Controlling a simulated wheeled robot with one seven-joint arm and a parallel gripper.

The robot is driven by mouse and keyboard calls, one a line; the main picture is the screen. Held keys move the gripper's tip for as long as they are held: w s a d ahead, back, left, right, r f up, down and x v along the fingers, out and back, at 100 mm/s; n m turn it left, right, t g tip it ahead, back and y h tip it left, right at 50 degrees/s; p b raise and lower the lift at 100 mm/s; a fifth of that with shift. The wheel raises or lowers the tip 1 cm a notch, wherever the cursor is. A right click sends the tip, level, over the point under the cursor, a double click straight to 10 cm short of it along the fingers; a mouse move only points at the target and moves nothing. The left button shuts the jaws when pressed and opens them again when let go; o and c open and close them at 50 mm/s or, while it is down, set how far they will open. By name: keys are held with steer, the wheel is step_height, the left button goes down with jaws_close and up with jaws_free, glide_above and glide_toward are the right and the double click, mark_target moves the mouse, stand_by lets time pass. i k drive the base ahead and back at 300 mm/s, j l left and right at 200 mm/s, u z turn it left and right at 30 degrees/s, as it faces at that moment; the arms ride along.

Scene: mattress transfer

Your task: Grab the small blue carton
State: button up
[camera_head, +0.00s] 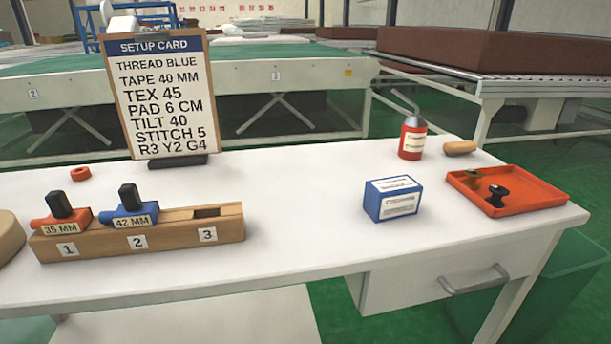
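The small blue carton (393,199) stands on the white table (310,226), right of the middle. It is a blue box with white labels on its front and top. It stands alone, with bare tabletop around it. My gripper does not show in the head view.
A red oil can (412,138) with a bent spout stands behind the carton. A red-orange tray (548,187) with small spools lies to its right. A wooden block (190,235) with red and blue tools stands at left, before a setup card (160,95). A drawer handle (475,283) juts out in front.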

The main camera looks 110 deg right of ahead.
mark_target(391, 197)
steer(key=k+z, duration=0.2)
steer(key=z, duration=0.2)
steer(key=k+z, duration=0.2)
steer(key=z, duration=0.25)
steer(key=k+l+z, duration=0.1)
steer(key=z, duration=0.3)
steer(key=k, duration=0.1)
